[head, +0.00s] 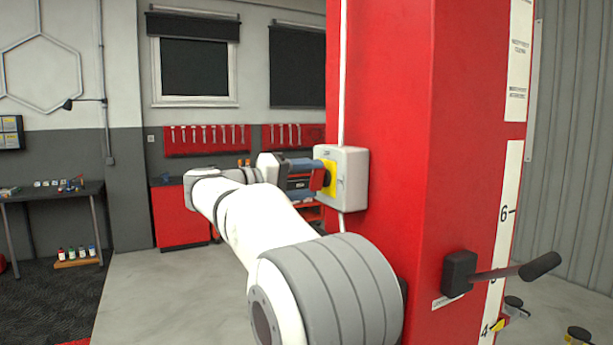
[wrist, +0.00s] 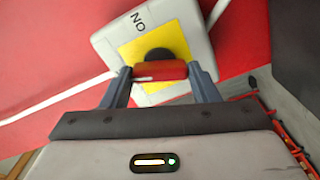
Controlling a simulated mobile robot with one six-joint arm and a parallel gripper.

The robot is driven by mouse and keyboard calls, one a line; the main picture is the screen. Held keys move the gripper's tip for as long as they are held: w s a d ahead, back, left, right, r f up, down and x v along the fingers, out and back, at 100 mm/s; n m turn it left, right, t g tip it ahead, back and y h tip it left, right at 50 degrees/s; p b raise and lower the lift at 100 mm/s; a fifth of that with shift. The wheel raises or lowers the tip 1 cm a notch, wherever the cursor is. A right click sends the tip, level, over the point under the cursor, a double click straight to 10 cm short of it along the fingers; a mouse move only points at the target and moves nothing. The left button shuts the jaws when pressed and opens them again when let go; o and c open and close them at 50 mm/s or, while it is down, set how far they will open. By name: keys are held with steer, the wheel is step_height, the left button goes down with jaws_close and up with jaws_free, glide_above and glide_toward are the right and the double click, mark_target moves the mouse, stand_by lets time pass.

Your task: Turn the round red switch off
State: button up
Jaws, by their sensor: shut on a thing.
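The round red switch (wrist: 160,70) sits on a black hub in front of a yellow plate (wrist: 180,40), on a white box (wrist: 112,38). The box (head: 355,180) is fixed to the left face of a red column. My gripper (wrist: 160,73) is shut on the red switch, with one finger on each side of it. In the wrist view the letters "ON" show tilted near the box's upper edge. In the head view my gripper (head: 318,174) reaches the box from the left, and its fingers partly hide the switch.
The red column (head: 400,120) fills the centre right. A black lever (head: 500,272) sticks out of its near face, lower right. White conduit (head: 342,70) runs up from the box.

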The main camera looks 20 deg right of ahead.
steer(key=shift+n+p, duration=0.9)
steer(key=shift+n, duration=1.2)
steer(key=o, duration=1)
steer(key=a+b, duration=0.2)
steer(key=a, duration=0.6)
steer(key=shift+s, duration=0.15)
